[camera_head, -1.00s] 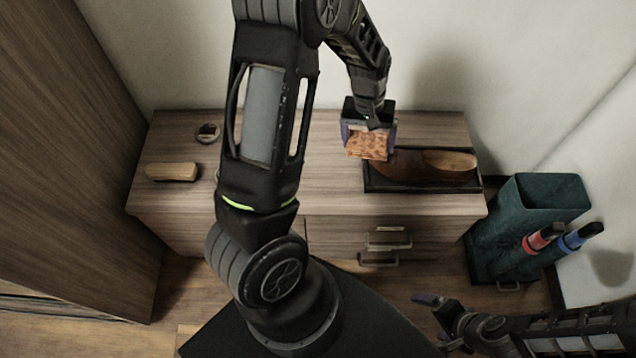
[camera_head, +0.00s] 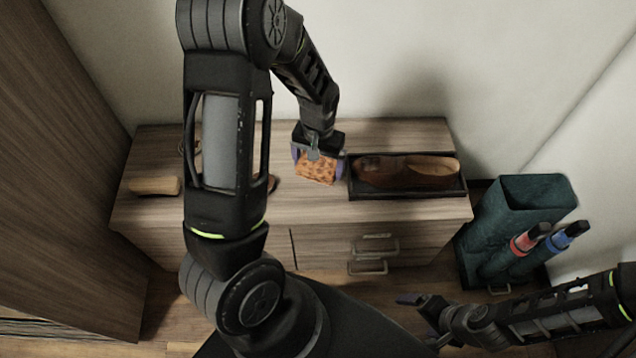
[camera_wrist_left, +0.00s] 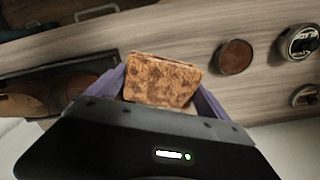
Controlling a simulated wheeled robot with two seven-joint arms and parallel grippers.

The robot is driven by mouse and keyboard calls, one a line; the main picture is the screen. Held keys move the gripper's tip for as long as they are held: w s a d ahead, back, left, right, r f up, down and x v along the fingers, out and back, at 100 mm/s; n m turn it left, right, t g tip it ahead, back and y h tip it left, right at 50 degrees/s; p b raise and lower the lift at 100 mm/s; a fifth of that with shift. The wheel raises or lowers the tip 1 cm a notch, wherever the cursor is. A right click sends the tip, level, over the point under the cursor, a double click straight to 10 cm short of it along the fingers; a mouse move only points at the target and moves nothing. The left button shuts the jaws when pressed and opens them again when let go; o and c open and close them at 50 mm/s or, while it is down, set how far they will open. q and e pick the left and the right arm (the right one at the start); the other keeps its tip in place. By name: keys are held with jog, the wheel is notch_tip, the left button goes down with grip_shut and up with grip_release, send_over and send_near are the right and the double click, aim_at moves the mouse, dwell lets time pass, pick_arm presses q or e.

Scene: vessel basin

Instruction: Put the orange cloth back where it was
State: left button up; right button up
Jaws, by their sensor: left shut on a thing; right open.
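The orange cloth (camera_head: 316,168) is a folded, mottled orange-brown square. My left gripper (camera_head: 318,160) is shut on it and holds it over the cabinet top, just left of the black tray. The cloth also shows in the left wrist view (camera_wrist_left: 162,82) between the purple fingers. I cannot tell how far it is above the surface. My right gripper (camera_head: 420,312) is open and empty at the lower right, in front of the cabinet.
The black tray (camera_head: 462,188) holds brown shoes (camera_head: 432,172). A tan block-shaped brush (camera_head: 155,186) lies at the cabinet's left. Round tins (camera_wrist_left: 298,42) and a brown disc (camera_wrist_left: 235,57) show in the wrist view. A teal bin (camera_head: 515,215) with umbrellas stands right of the cabinet.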

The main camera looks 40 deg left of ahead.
pick_arm(q)
send_over(318, 187)
notch_tip(318, 187, down, 4)
jog(key=shift+f, duration=0.1)
jog(key=shift+f+b, duration=0.6)
jog(key=shift+f, duration=1.25)
jog(key=shift+f, duration=0.15)
jog(key=o, duration=1.1)
jog(key=shift+c, duration=0.2)
